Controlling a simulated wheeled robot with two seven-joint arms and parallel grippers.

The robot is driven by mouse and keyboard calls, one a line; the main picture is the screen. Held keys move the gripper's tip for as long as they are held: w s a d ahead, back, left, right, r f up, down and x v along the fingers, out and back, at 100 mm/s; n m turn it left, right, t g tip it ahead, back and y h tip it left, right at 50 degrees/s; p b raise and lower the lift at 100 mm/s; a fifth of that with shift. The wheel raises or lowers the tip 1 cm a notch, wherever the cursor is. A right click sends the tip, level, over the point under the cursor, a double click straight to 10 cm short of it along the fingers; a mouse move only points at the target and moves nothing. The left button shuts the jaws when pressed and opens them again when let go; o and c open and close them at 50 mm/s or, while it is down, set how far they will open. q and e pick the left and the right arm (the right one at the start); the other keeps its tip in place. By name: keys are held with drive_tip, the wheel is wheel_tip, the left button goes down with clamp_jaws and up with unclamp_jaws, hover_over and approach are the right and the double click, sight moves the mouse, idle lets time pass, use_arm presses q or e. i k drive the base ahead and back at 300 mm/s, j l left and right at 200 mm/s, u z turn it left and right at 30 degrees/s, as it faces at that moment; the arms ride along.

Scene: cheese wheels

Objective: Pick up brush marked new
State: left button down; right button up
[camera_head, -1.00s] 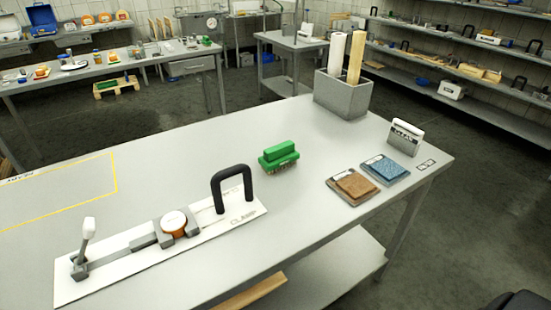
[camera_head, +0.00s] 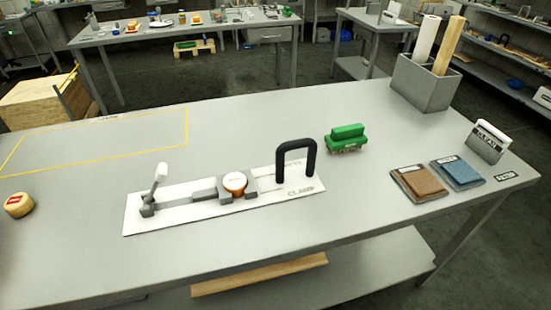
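A green brush (camera_head: 346,137) with bristles pointing down stands on the grey table, behind and to the right of the clamp fixture. I cannot read a "new" mark on it. The clamp fixture (camera_head: 215,205) is a white board with a lever at its left end, a black arched handle (camera_head: 296,158) and an orange-sided, pale-topped wheel (camera_head: 235,183) between grey jaws. Neither of my grippers is in view.
A grey box (camera_head: 422,85) holds a white roll and a wooden piece. Brown (camera_head: 419,183) and blue (camera_head: 458,173) pads lie near a holder marked CLEAN (camera_head: 487,142). A cheese wheel (camera_head: 17,205) sits at left. The yellow-outlined area (camera_head: 100,138) is clear.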

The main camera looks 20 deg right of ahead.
sight(346, 138)
drive_tip(key=l+u, duration=0.25)
drive_tip(key=l, duration=0.3)
drive_tip(key=l+u, duration=0.2)
drive_tip(key=l, duration=0.3)
drive_tip(key=k+l+u, duration=0.1)
drive_tip(key=l+u, duration=0.15)
drive_tip(key=l, duration=0.25)
